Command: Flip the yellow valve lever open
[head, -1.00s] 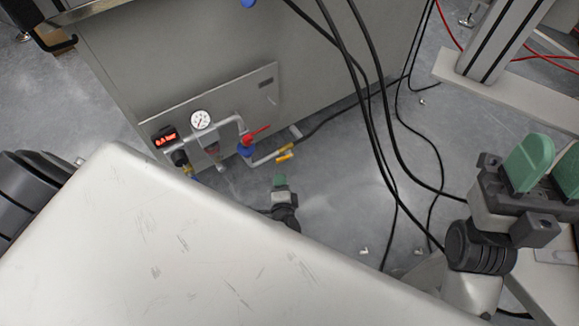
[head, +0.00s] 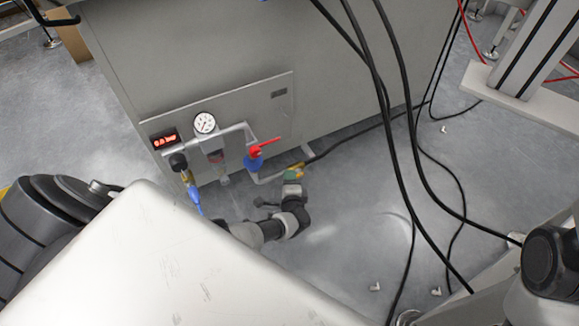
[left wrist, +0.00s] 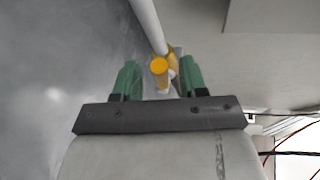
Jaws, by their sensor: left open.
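The yellow valve lever (head: 299,165) is low on the pipe at the front of the grey cabinet, small and partly hidden by my left gripper in the head view. In the left wrist view the yellow lever (left wrist: 159,68) shows its round end between the two green fingers. My left gripper (head: 292,174) is open at the lever; in the left wrist view its fingers (left wrist: 160,82) stand on both sides with gaps, and I see no contact. My right gripper is out of view; only part of my right arm shows.
A red-handled valve (head: 254,155) with a blue body sits just left of the yellow lever. Black cables (head: 372,80) hang to the right. Open grey floor (head: 345,215) lies in front.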

